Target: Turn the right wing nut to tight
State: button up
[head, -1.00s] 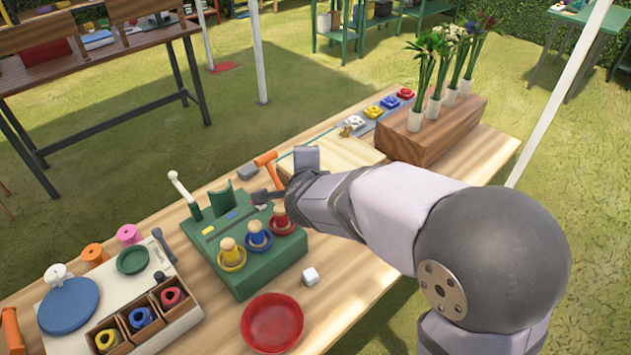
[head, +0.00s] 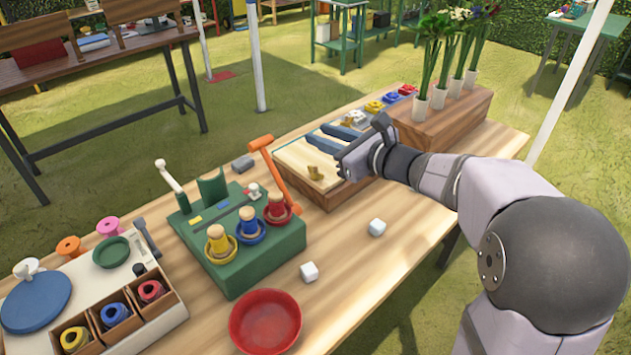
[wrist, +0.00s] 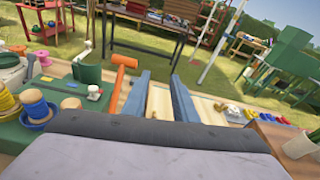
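A light wooden board (head: 291,160) on a brown base lies in the middle of the table. A small brass-coloured wing nut (head: 315,173) stands on its near left part. I see no second wing nut clearly on the board; my gripper and arm cover its right side. My gripper (head: 333,137) is above the board, its two blue-grey fingers pointing to the far left, apart and empty. In the wrist view, my gripper (wrist: 160,86) shows a gap between the fingers with pale wood behind. Whether the nut is tight cannot be told.
A green block (head: 240,262) with coloured pegs is further left. A brown planter (head: 465,113) with flowers is right of the board.

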jog(key=d+r+m+t+y+b, duration=0.1)
jog(key=d+r+t+y+b, duration=0.1)
jog(key=d, duration=0.2)
jog(key=p, duration=0.1)
send_near(323, 175)
jog(key=shift+g, duration=0.3)
jog(key=x, duration=0.5)
jog(key=shift+w+r, duration=0.25)
jog(key=shift+p+x, duration=0.6)
jog(key=shift+x, duration=3.1)
jog(key=shift+s, duration=0.1)
grip_shut()
